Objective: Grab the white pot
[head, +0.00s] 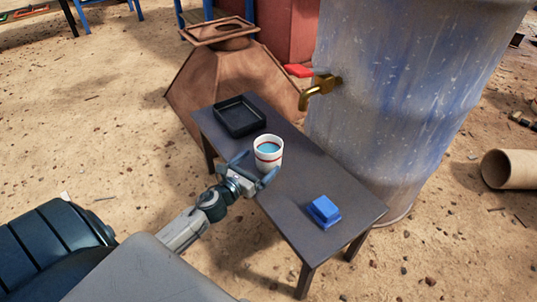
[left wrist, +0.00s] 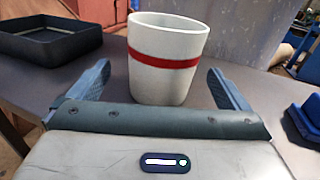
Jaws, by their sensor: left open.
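The white pot (head: 268,158) is a white cup shape with red bands and a blue inside, standing upright on the dark table (head: 325,180). It also shows in the left wrist view (left wrist: 166,82), with one red band visible. My left gripper (head: 256,172) is open at the near side of the pot. In the left wrist view its two fingers (left wrist: 165,88) stand to either side of the pot's lower part, with gaps showing. My right gripper is not in view.
A black tray (head: 219,117) lies behind the pot on the table. A blue box-like object (head: 323,211) sits toward the front right. A large blue-grey tank (head: 410,100) with a brass tap (head: 318,90) stands close behind the table.

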